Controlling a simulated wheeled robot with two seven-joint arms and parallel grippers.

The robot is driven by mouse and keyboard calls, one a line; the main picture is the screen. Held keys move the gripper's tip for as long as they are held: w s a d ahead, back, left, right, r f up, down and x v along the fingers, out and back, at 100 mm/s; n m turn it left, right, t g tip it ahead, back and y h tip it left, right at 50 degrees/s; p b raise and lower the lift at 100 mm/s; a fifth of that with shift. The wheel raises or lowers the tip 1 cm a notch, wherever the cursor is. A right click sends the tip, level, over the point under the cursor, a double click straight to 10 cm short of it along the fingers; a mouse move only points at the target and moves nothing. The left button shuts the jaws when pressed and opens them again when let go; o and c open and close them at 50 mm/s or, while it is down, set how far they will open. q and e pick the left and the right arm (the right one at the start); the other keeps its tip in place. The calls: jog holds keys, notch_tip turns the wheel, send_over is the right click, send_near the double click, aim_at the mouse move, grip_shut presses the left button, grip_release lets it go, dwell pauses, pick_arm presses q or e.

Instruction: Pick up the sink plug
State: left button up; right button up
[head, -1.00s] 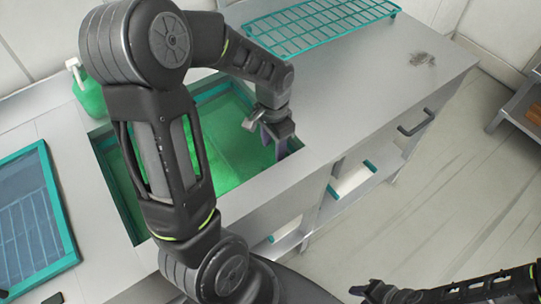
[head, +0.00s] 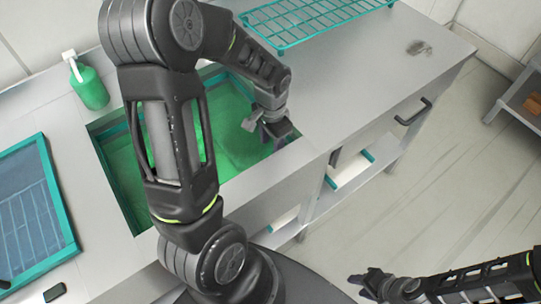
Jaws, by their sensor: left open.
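The sink (head: 122,186) is a sunken basin with a green floor and teal rim, set in the grey counter. My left arm reaches across it, and my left gripper (head: 264,140) hangs over its right part, open, pointing down. I cannot make out a sink plug; the arm and gripper hide part of the basin. My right gripper (head: 366,286) is low at the bottom right, away from the counter; its jaws are too small to judge.
A green soap bottle (head: 89,86) stands behind the sink's left end. A teal-framed panel (head: 62,205) lies at the left. A teal wire rack (head: 312,18) is at the back. A small grey-brown item (head: 419,47) lies at the right; the counter between is clear.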

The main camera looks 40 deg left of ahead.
aim_at(272, 151)
pick_arm(q)
notch_tip(272, 151, down, 5)
jog(key=shift+r+p, duration=0.2)
jog(key=shift+p, duration=0.15)
jog(key=shift+c, duration=0.5)
grip_shut()
dwell(0.3)
